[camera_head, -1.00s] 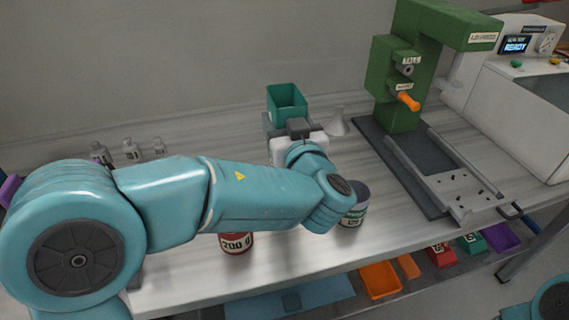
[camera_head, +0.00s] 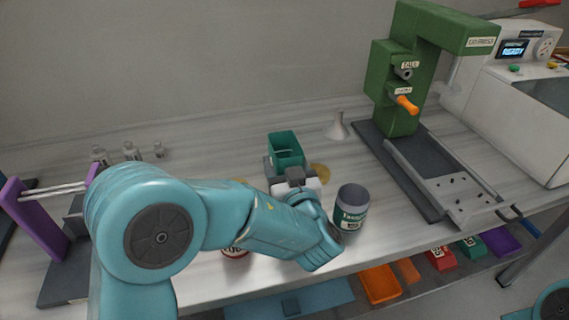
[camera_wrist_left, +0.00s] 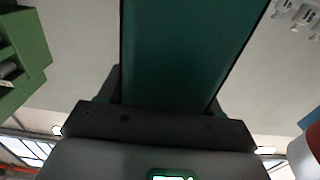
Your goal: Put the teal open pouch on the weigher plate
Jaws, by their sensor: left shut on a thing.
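The teal open pouch (camera_head: 286,148) is a box-like holder with its open top facing up, in the middle of the head view. My left gripper (camera_head: 285,168) is shut on it and holds it over the bench. In the left wrist view, the pouch (camera_wrist_left: 188,50) fills the upper middle, beyond the dark jaw mount. A yellowish round patch (camera_head: 320,173) shows right of the gripper, partly hidden behind it. I cannot tell whether it is part of the weigher plate, and no plate is clearly visible. My right gripper is out of view.
A grey open can (camera_head: 351,208) with a green label stands right of my left gripper. A white funnel (camera_head: 337,127) stands behind it. A green press (camera_head: 404,85) fills the back right. A purple-ended rack (camera_head: 38,222) stands at left. My arm partly hides a red-labelled can (camera_head: 235,253).

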